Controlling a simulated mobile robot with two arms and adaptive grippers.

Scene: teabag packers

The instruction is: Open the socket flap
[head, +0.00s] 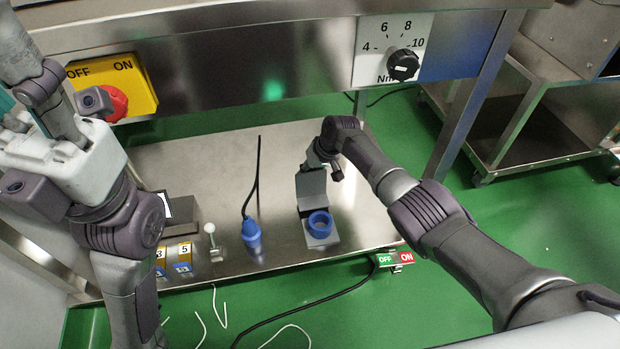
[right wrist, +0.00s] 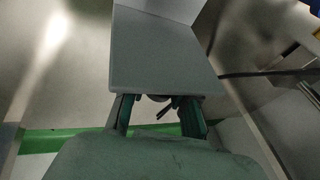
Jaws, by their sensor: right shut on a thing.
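The grey socket (head: 319,236) with a round blue ring stands on the steel shelf, right of centre in the head view. Its grey flap (head: 311,184) stands up at the back, and the blue opening shows uncovered. My right gripper (head: 325,166) is at the flap's upper edge. In the right wrist view the flap (right wrist: 163,50) is a flat grey panel reaching between the fingers of my right gripper (right wrist: 158,112), which is shut on it. My left gripper (head: 8,115) is at the far left, partly cut off; its fingers are unclear.
A white-knobbed lever (head: 211,238) and numbered yellow blocks (head: 178,258) stand further left. A green-red switch (head: 395,258) is at the shelf's front edge. A torque dial (head: 402,65) hangs above.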

